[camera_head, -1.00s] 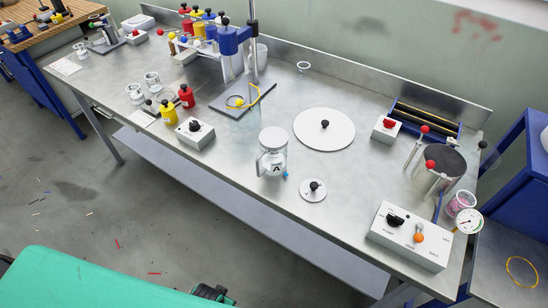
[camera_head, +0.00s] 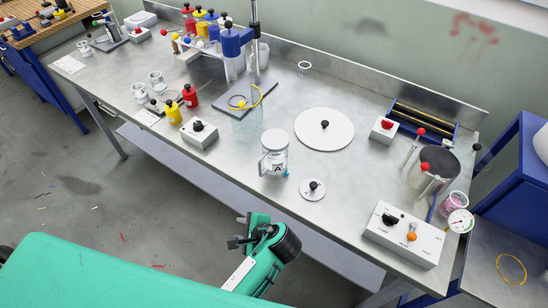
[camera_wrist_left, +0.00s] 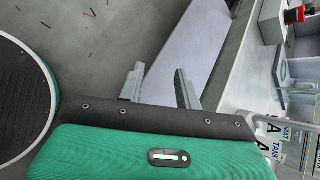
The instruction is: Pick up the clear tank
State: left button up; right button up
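The clear tank (camera_head: 274,155) is a see-through jar with a pale lid, a side handle facing left and a letter A label. It stands upright near the front edge of the metal bench. In the left wrist view the tank (camera_wrist_left: 292,140) shows partly at the right edge, with its label lettering visible. My left gripper (camera_head: 238,231) is in front of the bench, below and left of the tank, not touching it. In the left wrist view its two fingers (camera_wrist_left: 160,88) are apart with nothing between them. My right gripper is not in view.
A round white plate with a black knob (camera_head: 324,128) lies behind the tank, and a small knobbed disc (camera_head: 312,188) lies to its right. A switch box (camera_head: 199,134) and red and yellow bottles stand left. A control box (camera_head: 404,235) stands right. The bench's front edge lies between gripper and tank.

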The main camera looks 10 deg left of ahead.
pick_arm(q)
jog(key=w+d+r+m+t+y, duration=0.2)
jog(key=w+d+r+m+y, duration=0.1)
jog(key=w+d+r+m, duration=0.15)
jog(key=m+t+y, duration=0.4)
jog(key=m, duration=0.1)
send_near(260, 167)
jog(key=b+x, duration=0.2)
jog(key=x, duration=0.5)
jog(key=shift+w+a+b, duration=0.4)
jog(key=shift+a+b, duration=0.1)
jog(key=shift+b, duration=0.2)
jog(key=b+x, duration=0.2)
jog(key=x, duration=0.1)
jog(key=shift+w+a+f, duration=0.1)
jog(key=shift+w, duration=0.1)
jog(key=shift+w+a+r+m, duration=0.15)
jog(key=shift+a+r+m, duration=0.05)
jog(key=shift+a+m, duration=0.05)
grip_shut()
